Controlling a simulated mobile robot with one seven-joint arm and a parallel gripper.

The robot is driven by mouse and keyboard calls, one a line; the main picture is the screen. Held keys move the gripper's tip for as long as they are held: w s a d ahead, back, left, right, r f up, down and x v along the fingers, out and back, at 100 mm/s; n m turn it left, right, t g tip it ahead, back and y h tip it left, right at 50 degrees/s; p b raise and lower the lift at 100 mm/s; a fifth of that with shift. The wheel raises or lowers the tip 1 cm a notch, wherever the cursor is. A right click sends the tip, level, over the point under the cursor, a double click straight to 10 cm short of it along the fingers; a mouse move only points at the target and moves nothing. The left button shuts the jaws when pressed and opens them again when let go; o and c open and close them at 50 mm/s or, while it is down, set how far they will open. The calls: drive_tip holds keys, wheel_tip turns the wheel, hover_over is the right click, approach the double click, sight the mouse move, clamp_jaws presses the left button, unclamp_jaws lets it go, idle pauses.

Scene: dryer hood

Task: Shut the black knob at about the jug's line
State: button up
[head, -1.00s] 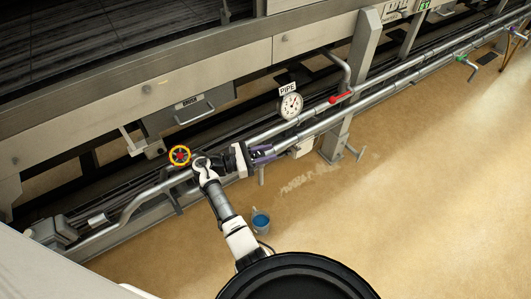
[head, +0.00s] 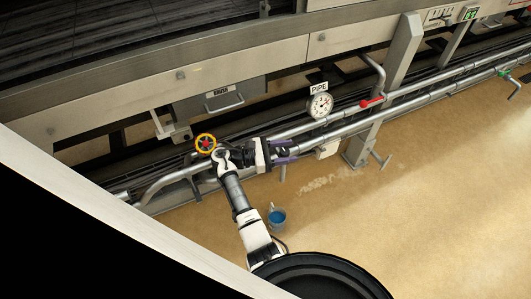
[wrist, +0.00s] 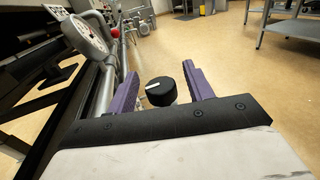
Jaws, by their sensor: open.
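The black knob (wrist: 161,92) shows in the wrist view as a short, ribbed round cap with a white mark on its top left. It sits between and slightly beyond the purple fingers of my gripper (wrist: 160,88), with gaps on both sides. In the head view my gripper (head: 287,151) is at the lower pipe, left of and below the gauge; its fingers mostly hide the knob there. My gripper is open and holds nothing. The jug (head: 277,217), grey with blue inside, stands on the floor below my gripper.
Two long pipes (head: 431,92) run along the machine. A steel post (head: 385,105) stands right of the gauge. The floor in front is mostly open.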

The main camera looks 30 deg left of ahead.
drive_tip(key=b+v, duration=0.1)
drive_tip(key=v, duration=1.1)
drive_tip(key=shift+b, duration=0.35)
